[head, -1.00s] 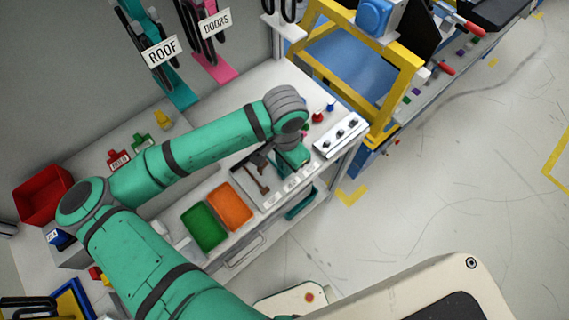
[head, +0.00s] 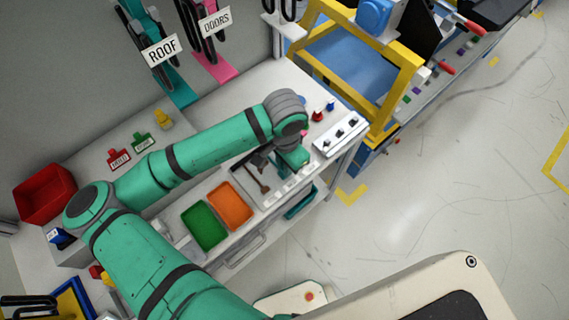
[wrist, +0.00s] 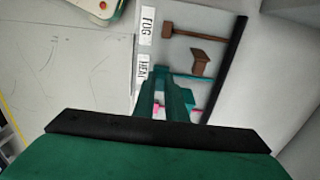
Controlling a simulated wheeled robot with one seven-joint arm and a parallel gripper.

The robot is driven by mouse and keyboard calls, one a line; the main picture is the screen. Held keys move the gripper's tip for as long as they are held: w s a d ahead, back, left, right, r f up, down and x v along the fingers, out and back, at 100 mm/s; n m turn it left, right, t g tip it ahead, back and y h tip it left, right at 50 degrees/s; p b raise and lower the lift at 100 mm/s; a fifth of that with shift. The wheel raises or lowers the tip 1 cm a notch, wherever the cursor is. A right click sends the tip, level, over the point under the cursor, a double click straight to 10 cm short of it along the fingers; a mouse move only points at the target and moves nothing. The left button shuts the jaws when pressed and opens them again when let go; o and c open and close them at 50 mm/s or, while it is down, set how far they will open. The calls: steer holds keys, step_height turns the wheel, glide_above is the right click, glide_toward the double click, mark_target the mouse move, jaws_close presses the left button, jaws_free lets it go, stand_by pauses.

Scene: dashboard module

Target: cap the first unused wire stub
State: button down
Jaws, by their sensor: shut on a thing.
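My gripper (head: 292,160) points down over the right end of the workbench, above a grey tool tray (head: 250,158). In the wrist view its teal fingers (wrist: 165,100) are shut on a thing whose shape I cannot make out. Small pink patches (wrist: 157,106) show beside the fingers; I cannot tell whether they belong to the held thing. A teal bar (wrist: 190,75) lies just beyond the fingers. I cannot make out any wire stub or cap with certainty.
Brown tools (wrist: 180,33) lie in the tray beside white labels (wrist: 147,25). A white box with black knobs (head: 340,137) stands right of the gripper, near small red (head: 317,116) and blue (head: 330,106) pieces. Green (head: 204,226) and orange (head: 231,205) bins sit left.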

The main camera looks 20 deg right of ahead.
steer(key=shift+f, duration=0.55)
steer(key=shift+r, duration=0.25)
steer(key=shift+r, duration=0.65)
stand_by(0.9)
steer(key=shift+f, duration=0.9)
stand_by(0.6)
steer(key=c, duration=1.7)
jaws_free()
step_height(320, 180, up, 11)
steer(key=shift+f, duration=0.1)
